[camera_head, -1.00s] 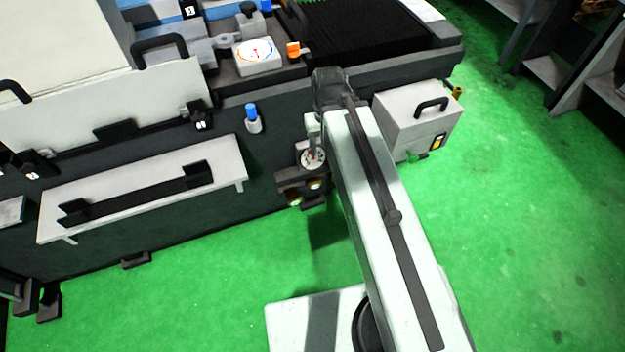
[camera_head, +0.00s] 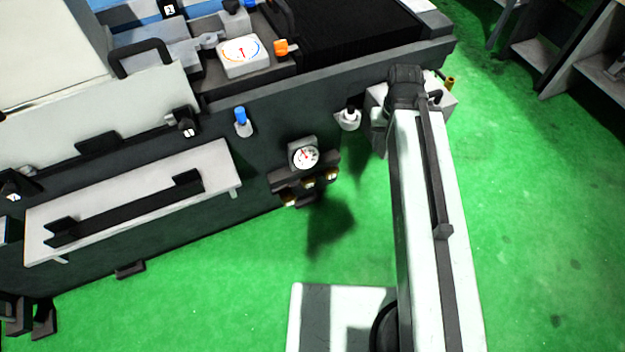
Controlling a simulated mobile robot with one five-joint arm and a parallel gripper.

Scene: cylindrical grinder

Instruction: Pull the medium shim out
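I cannot make out a medium shim for certain in this view. The dark grinder body with its ledges and fittings fills the left and middle. My white arm reaches up the right side from the bottom and ends in a dark joint in front of the grey box at the machine's right end. My gripper does not show; whatever lies beyond that joint is hidden or out of frame.
A round gauge (camera_head: 305,156) with brass fittings sits on the machine front. A white panel (camera_head: 135,185) carries a black handle. Green floor (camera_head: 540,230) is clear at right.

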